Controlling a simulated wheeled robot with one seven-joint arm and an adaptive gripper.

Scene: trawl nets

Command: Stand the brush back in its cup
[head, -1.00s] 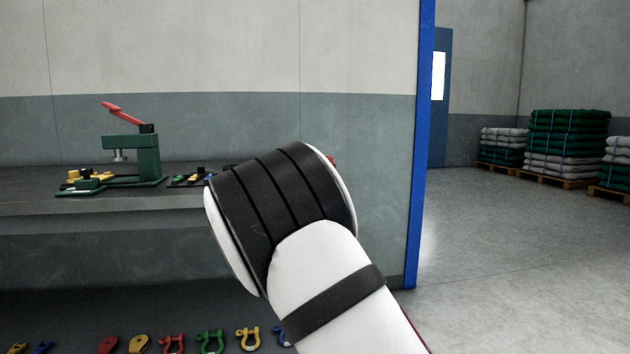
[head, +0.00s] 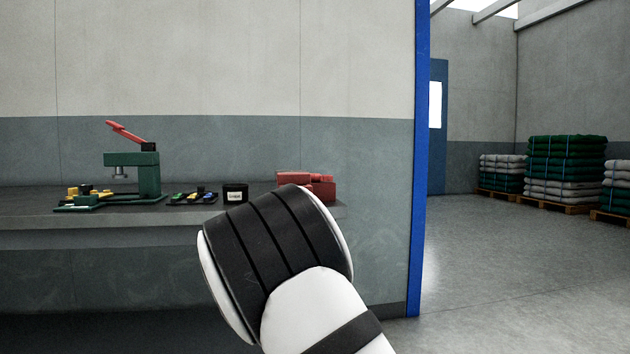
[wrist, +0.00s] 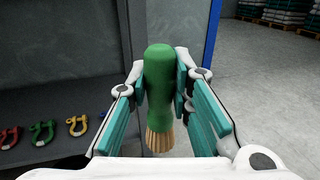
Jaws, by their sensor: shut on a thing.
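The brush (wrist: 159,85) is in the wrist view, with a rounded green handle and tan bristles at the lower end of the picture. My gripper (wrist: 161,78) is shut on the green handle, one teal-padded finger on each side. In the head view my own arm hides the gripper and the brush. A small black cup with a pale label (head: 235,193) stands upright on the bench, just left of my arm's black-banded link. The inside of the cup cannot be made out.
Coloured shackles (wrist: 42,133) lie lower left in the wrist view. Open floor lies right of the blue post (head: 421,160).

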